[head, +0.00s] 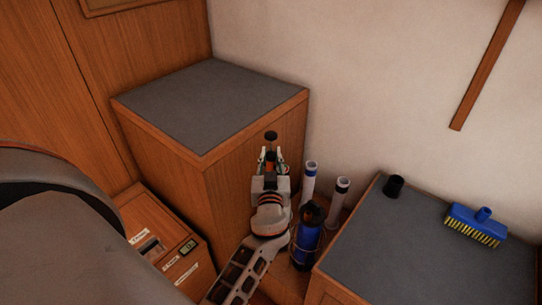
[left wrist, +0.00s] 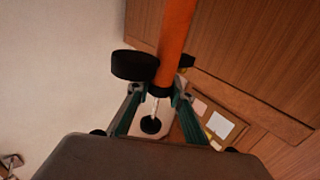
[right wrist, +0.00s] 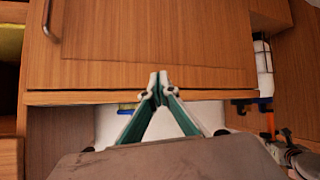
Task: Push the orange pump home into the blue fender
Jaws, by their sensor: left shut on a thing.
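The orange pump shows in the left wrist view (left wrist: 175,35) as an orange tube with a black collar, and my left gripper (left wrist: 157,92) is shut on it. In the head view my left gripper (head: 270,160) holds it in front of the wooden cabinet; only a little orange and a black knob (head: 271,135) show past the fingers. The blue fender (head: 306,240), dark at its top, stands below and to the right of the gripper, apart from the pump. My right gripper (right wrist: 158,88) is shut and empty, its fingertips meeting before a wooden panel; it is not in the head view.
Two white tubes, one with a blue band (head: 309,182) and one with a black band (head: 339,195), stand behind the fender. A grey-topped cabinet (head: 215,100) rises at the back left. The right counter (head: 420,250) holds a black cup (head: 394,186) and blue brush (head: 478,222).

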